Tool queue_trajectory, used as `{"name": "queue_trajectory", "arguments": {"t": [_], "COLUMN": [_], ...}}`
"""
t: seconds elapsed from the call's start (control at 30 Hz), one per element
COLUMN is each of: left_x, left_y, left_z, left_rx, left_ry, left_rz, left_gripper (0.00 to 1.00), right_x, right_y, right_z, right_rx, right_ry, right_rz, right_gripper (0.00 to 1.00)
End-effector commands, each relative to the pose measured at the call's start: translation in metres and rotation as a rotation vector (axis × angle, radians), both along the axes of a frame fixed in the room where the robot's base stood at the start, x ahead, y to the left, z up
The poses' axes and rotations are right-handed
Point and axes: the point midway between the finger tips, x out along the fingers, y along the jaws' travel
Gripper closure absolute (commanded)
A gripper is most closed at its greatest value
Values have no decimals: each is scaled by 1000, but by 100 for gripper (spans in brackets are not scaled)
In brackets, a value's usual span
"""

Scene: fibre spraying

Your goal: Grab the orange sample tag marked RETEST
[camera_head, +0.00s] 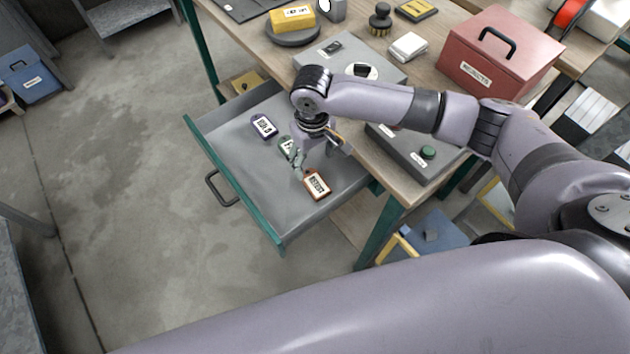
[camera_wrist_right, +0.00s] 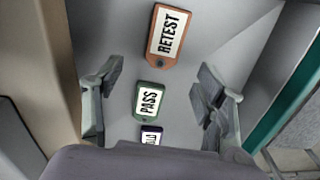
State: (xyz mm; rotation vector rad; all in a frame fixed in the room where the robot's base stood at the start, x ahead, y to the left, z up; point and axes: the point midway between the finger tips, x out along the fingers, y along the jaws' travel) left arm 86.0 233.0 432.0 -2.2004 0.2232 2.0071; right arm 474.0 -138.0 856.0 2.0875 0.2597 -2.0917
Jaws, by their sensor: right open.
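The orange tag marked RETEST (camera_head: 316,185) lies flat in the open grey drawer (camera_head: 225,150), nearest the drawer's right end. It also shows at the top of the right wrist view (camera_wrist_right: 168,36), lying beyond my fingertips. A green tag marked PASS (camera_wrist_right: 149,101) lies beside it and is partly hidden by my gripper in the head view. A dark purple tag (camera_head: 264,126) lies farther left in the drawer. My right gripper (camera_head: 317,160) is open and empty above the drawer, over the green tag. Its two fingers (camera_wrist_right: 160,98) are spread apart. My left gripper is not in view.
The wooden table (camera_head: 445,50) stands behind the drawer. It bears a red metal box (camera_head: 497,55), a grey box with a green button (camera_head: 420,155) and a yellow block (camera_head: 292,17). The drawer's green-edged front with its handle (camera_head: 222,188) faces the clear floor (camera_head: 120,200).

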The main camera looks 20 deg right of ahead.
Motion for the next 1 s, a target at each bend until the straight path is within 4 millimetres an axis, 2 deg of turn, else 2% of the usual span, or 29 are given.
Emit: {"name": "queue_trajectory", "arguments": {"t": [0.1, 0.33, 0.6, 0.9, 1.0], "left_x": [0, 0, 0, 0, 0], "left_y": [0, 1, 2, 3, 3], "left_z": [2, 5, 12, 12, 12], "left_rx": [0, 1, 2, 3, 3], "left_ry": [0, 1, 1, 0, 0], "left_rz": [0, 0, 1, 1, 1], "left_gripper": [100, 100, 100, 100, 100], "right_x": [0, -1, -4, -4, -4], "right_y": [0, 1, 4, 4, 4], "right_z": [-16, -31, -69, -75, -75], "right_rx": [0, 0, -1, 0, 0], "right_ry": [0, 1, 0, -2, -2], "right_rz": [0, 0, 0, 1, 1], "right_gripper": [35, 35, 35, 35, 41]}}
